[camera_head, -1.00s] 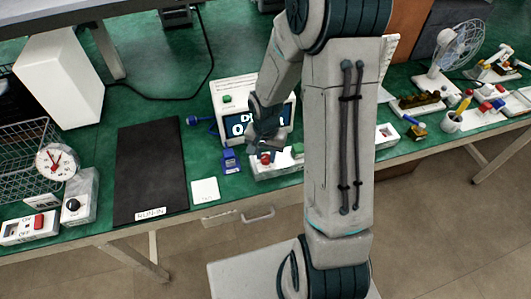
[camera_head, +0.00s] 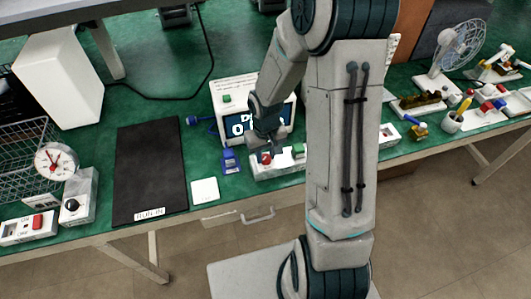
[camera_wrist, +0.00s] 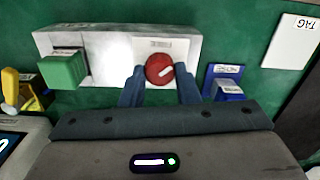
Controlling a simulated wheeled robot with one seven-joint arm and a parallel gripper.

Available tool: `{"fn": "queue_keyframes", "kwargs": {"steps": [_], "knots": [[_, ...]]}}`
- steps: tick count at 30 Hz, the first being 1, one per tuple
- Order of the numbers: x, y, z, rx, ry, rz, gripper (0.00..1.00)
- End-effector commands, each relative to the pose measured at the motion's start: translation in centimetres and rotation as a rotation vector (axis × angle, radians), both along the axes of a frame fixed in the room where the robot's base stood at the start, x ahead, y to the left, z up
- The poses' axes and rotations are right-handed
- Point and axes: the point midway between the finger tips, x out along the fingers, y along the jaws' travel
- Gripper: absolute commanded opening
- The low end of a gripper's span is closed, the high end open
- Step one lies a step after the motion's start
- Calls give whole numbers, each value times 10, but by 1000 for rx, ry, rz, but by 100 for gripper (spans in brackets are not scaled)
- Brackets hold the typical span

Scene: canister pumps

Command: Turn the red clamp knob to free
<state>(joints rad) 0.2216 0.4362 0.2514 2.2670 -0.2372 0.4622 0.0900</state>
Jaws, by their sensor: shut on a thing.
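My gripper (camera_wrist: 160,74) is shut on the knob, one dark finger on each side. A label behind the knob is too small to read. A green block (camera_wrist: 62,70) stands at the other end of the same fixture. In the head view my gripper (camera_head: 266,148) is over the fixture (camera_head: 262,171), and the red knob (camera_head: 266,159) shows just below it.
A blue labelled piece (camera_wrist: 224,82) stands close beside the right finger, and a white tag (camera_wrist: 291,42) lies beyond it. A display box (camera_head: 228,96) stands behind the fixture. A black mat (camera_head: 150,170) lies to the left on the green bench.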

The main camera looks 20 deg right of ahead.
Motion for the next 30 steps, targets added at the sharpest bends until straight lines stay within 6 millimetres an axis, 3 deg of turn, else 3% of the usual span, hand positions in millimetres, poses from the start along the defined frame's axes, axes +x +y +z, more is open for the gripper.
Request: {"fn": "queue_keyframes", "kwargs": {"steps": [18, 30], "knots": [[0, 1, 2, 1, -2, 573, 6], [0, 1, 1, 0, -2, 807, 6]]}}
